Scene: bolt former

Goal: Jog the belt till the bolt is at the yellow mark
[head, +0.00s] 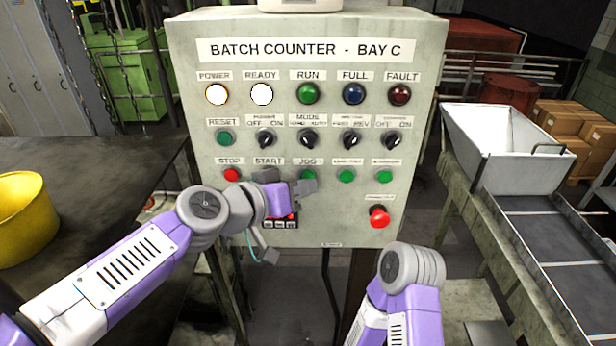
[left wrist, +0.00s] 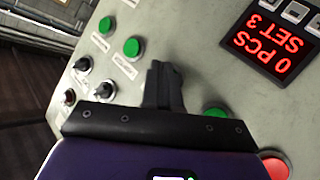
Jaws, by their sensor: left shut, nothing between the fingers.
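The grey control panel (head: 300,60) reads "BATCH COUNTER - BAY C". Its green JOG button (head: 308,174) shows just above my left gripper (head: 306,190), which is shut and empty. The fingertips overlap the button's lower part; I cannot tell whether they touch it. In the left wrist view my shut fingers (left wrist: 163,85) stand close to the panel face between green buttons, and JOG is hidden behind them. The red display (left wrist: 268,42) reads 0 PCS, SET 3. I cannot make out a bolt or a yellow mark. My right gripper is out of view.
The POWER (head: 217,95) and READY (head: 261,95) lamps glow white. The red STOP button (head: 232,175) and red mushroom button (head: 379,217) are nearby. A white hopper (head: 505,150) and grey segmented track (head: 545,240) stand right. A yellow bin (head: 25,220) is left.

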